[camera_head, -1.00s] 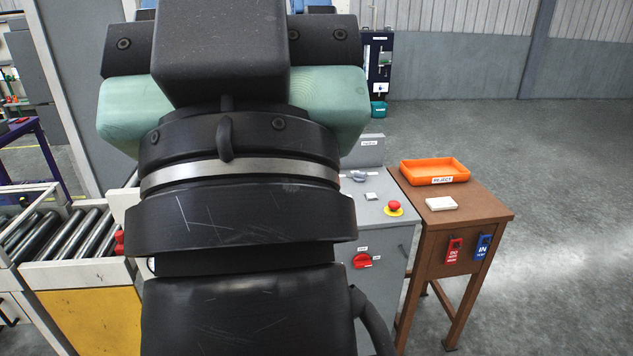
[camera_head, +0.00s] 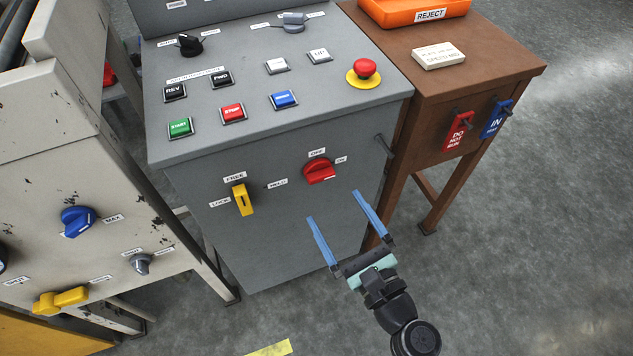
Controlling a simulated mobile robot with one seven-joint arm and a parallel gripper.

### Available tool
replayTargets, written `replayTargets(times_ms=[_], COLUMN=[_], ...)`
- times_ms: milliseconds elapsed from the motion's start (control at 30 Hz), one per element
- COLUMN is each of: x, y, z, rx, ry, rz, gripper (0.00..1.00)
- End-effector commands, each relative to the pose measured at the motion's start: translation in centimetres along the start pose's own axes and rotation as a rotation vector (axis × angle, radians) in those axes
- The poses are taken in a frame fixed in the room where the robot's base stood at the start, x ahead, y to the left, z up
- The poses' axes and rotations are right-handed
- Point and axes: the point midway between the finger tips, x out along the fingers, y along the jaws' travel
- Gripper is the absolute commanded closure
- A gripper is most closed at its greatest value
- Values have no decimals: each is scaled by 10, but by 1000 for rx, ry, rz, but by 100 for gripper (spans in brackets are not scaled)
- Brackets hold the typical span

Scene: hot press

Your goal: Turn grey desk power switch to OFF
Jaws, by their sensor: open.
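The grey desk (camera_head: 270,240) stands in the middle. Its power switch is a red rotary knob (camera_head: 320,172) on the upper right of the front face. An OFF label (camera_head: 317,152) is above the knob and an ON label (camera_head: 341,160) is at its upper right. The knob's long grip lies roughly sideways, its right end rising a little towards ON. My gripper (camera_head: 333,206) is open, with two long blue fingers spread apart and nothing between them. The fingertips are in front of the desk, just below the knob in the picture, and appear apart from it.
A yellow lever (camera_head: 243,199) is left of the knob. The desk top holds several buttons and a red emergency stop (camera_head: 365,69). A handle (camera_head: 385,147) is on the desk's right side. A brown table (camera_head: 490,80) stands right; a pale machine (camera_head: 60,170) stands left.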

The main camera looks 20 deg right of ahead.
Motion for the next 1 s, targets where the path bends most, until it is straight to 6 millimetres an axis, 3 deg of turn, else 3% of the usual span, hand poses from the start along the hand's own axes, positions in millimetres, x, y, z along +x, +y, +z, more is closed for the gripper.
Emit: replayTargets(times_ms=[33, 100, 267, 800, 1000], x=[-15, -28, -32, 69, 88], y=[2, 1, -1, -8, -9], z=[-28, -44, -54, -54, -55], rx=[96, 196, 281, 277, 276], ry=[13, 17, 16, 13, 15], rz=[-23, -49, -73, -71, -71], gripper=[0, 0, 0, 0, 0])
